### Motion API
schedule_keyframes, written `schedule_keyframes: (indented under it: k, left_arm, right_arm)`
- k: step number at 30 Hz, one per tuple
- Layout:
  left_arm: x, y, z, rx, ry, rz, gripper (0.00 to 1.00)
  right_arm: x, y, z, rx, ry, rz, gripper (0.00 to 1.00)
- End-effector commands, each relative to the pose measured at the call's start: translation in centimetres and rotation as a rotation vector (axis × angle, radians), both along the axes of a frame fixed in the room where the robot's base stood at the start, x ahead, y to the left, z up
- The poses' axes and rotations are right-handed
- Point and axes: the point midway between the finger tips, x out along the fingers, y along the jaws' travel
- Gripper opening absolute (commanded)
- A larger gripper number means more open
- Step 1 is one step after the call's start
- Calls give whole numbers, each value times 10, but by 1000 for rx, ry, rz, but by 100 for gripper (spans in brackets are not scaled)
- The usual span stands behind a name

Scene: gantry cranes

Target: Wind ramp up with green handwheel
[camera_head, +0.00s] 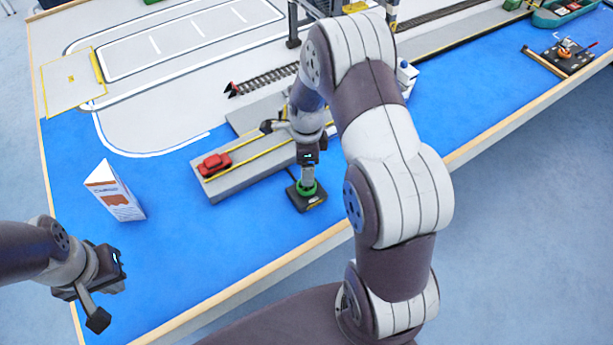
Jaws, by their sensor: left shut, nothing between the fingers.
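The green handwheel (307,188) sits on a small dark base on the blue board, near the board's front edge. My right gripper (308,175) points down right above the handwheel, at its post or hub. I cannot tell whether its fingers are closed on it. A grey ramp-like slab (236,179) with yellow lines lies left of the handwheel. A red toy car (214,164) stands on its left end. My arm hides part of the slab's right side. My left gripper (97,319) is shut and empty at the lower left, far from the handwheel.
A white and orange carton (116,190) stands on the blue area between my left gripper and the slab. A track piece (265,79) lies behind the slab. A wooden rim (478,149) edges the board. Blue surface at the front left is clear.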

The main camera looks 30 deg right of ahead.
Motion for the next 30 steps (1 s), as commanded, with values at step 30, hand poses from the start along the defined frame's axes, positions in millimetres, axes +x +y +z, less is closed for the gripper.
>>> schedule_keyframes:
  k: [30]
  left_arm:
    - [0,0,-4,0,0,0,0]
  right_arm:
    - [0,0,47,0,0,0,82]
